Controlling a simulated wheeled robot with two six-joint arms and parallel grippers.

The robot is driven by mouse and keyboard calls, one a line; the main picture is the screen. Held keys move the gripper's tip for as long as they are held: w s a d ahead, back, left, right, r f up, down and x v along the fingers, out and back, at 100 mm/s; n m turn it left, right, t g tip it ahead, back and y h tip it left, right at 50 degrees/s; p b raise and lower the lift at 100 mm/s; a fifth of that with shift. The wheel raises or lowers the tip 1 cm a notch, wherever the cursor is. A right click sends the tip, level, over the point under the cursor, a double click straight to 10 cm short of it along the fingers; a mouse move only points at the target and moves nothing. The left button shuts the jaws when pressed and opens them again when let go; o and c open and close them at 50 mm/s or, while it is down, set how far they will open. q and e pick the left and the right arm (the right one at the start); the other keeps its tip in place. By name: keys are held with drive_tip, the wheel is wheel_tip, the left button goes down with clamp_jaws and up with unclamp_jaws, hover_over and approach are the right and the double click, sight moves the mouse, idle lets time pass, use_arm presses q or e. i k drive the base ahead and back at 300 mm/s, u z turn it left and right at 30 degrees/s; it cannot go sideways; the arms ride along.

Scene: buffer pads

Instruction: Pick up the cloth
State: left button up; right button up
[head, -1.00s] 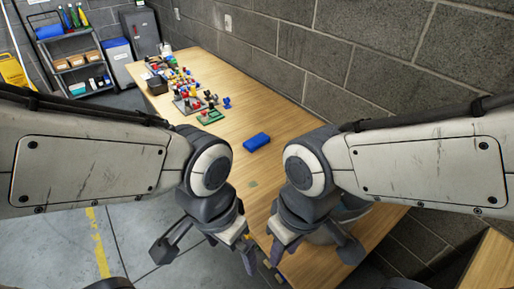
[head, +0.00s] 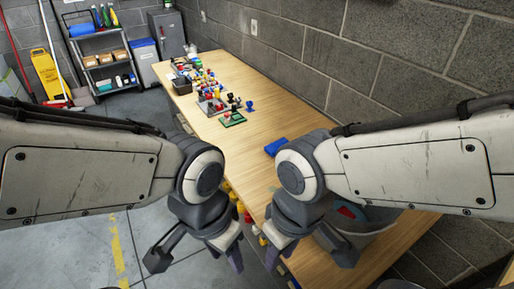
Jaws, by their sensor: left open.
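A blue folded piece, which looks like the cloth (head: 274,147), lies on the wooden table (head: 245,160) near my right forearm, which partly hides its right side. My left gripper (head: 197,259) is open and empty, in front of the table's front edge over the floor side. My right gripper (head: 308,256) has its fingers apart and looks empty, near the table's front edge. Both grippers are well apart from the cloth, on the near side of it.
Several small coloured parts and a green board (head: 231,120) stand toward the table's far end. A rounded grey container (head: 372,240) with red and blue inside sits partly behind my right arm. A block wall runs behind the table. A shelf (head: 105,62) stands at the back left.

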sight(271, 149)
drive_tip(key=u, duration=1.3)
drive_tip(key=i, duration=3.25)
drive_tip(key=z, duration=4.4)
drive_tip(key=i, duration=0.5)
drive_tip(key=u, duration=0.05)
